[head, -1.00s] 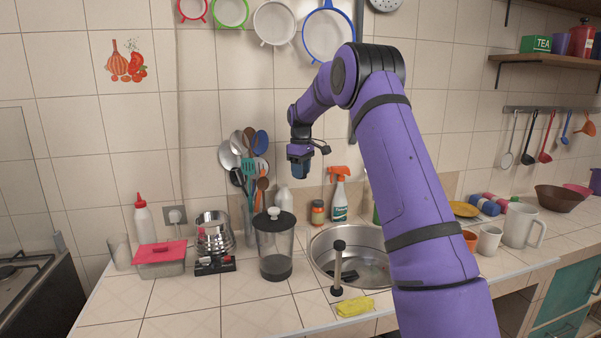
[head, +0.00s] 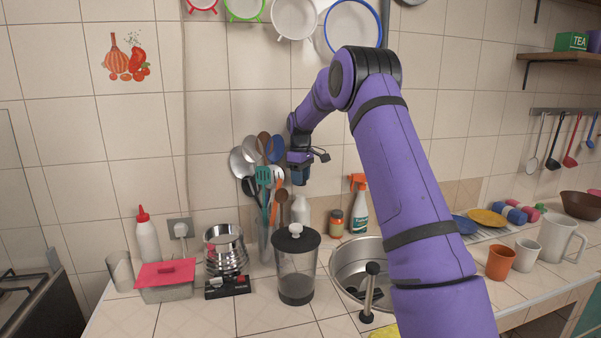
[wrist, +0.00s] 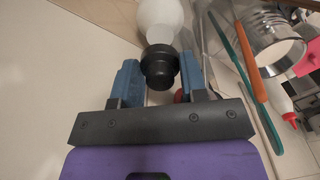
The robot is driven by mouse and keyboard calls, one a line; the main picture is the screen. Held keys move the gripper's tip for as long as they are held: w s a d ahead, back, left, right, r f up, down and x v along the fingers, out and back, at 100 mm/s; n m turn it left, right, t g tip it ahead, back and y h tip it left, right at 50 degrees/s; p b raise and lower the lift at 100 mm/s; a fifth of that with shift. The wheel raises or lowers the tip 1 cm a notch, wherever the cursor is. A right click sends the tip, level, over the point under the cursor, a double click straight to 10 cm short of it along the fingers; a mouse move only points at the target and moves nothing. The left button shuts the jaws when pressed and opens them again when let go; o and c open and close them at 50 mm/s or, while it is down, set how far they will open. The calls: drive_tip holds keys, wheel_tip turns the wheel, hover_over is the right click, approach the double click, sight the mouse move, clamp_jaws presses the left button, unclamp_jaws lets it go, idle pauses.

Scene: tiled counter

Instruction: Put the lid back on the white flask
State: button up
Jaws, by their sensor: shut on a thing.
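The white flask (head: 301,209) stands at the back of the counter, behind the glass press; its lower part is hidden. In the wrist view its rounded white body (wrist: 160,14) shows beyond the fingertips. My gripper (head: 300,178) points down just above the flask in the head view. In the wrist view my gripper's blue fingers (wrist: 160,78) are shut on a black stepped lid (wrist: 160,66). The lid overlaps the flask's near end in that view. I cannot tell whether lid and flask touch.
The glass press (head: 297,269) with a black lid stands in front of the flask. A utensil holder (head: 267,240) is close on the left.

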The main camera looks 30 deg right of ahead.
sight(301, 196)
drive_tip(key=shift+f, duration=1.85)
drive_tip(key=shift+f, duration=0.1)
idle(1.0)
drive_tip(key=o, duration=1.4)
drive_tip(key=shift+o, duration=0.2)
drive_tip(key=shift+r, duration=3.5)
drive_tip(key=shift+c, duration=0.3)
